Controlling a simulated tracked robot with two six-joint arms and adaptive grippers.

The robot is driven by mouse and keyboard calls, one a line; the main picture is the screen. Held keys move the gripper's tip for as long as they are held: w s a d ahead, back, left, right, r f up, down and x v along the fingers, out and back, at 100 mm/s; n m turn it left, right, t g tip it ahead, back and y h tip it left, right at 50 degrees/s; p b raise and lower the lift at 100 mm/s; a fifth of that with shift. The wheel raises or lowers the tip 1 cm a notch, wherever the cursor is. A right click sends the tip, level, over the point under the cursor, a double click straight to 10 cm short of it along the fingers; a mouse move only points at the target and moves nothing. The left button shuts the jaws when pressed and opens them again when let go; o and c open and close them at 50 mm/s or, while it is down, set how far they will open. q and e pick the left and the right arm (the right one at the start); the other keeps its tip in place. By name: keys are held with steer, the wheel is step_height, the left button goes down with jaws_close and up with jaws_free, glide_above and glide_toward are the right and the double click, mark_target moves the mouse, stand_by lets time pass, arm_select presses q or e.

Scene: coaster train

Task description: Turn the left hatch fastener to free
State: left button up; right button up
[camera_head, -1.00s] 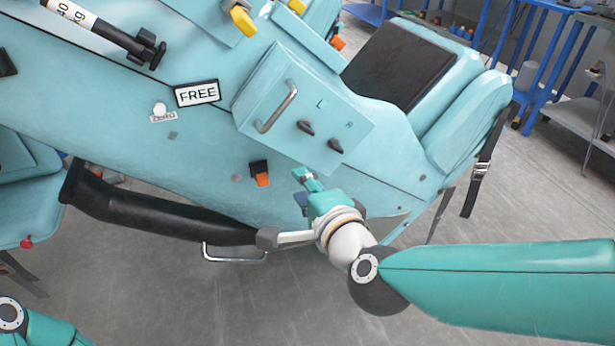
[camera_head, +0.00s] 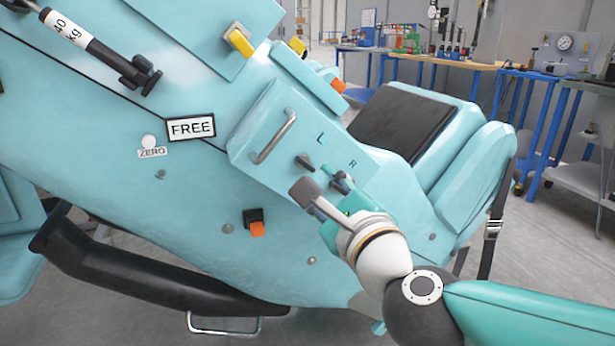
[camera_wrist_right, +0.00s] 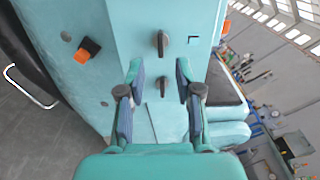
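The left hatch fastener, a dark knob (camera_head: 305,162) beside the letter L, sits on the light blue hatch box; it also shows in the wrist view as the upper knob (camera_wrist_right: 162,44). The right fastener (camera_wrist_right: 162,86) lies lower, seen between my fingers in the wrist view; in the head view my gripper partly covers it. My right gripper (camera_head: 335,184) is at the box's lower right, near the right fastener and below the left one. Its fingers (camera_wrist_right: 159,72) are apart, with nothing visibly held. Contact cannot be told. My left gripper is not in view.
A metal handle (camera_head: 273,137) stands out from the box's left side. A FREE sign (camera_head: 191,128) and a ZERO label (camera_head: 152,153) are to the left. An orange-and-black switch (camera_head: 255,222) and a black tube (camera_head: 140,262) lie below. A dark seat pad (camera_head: 403,122) is at right.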

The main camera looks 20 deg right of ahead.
mark_target(305, 166)
steer(key=w+b, duration=0.1)
steer(key=w, duration=0.6)
steer(key=shift+w+a, duration=0.15)
steer(key=shift+w, duration=0.25)
jaws_close()
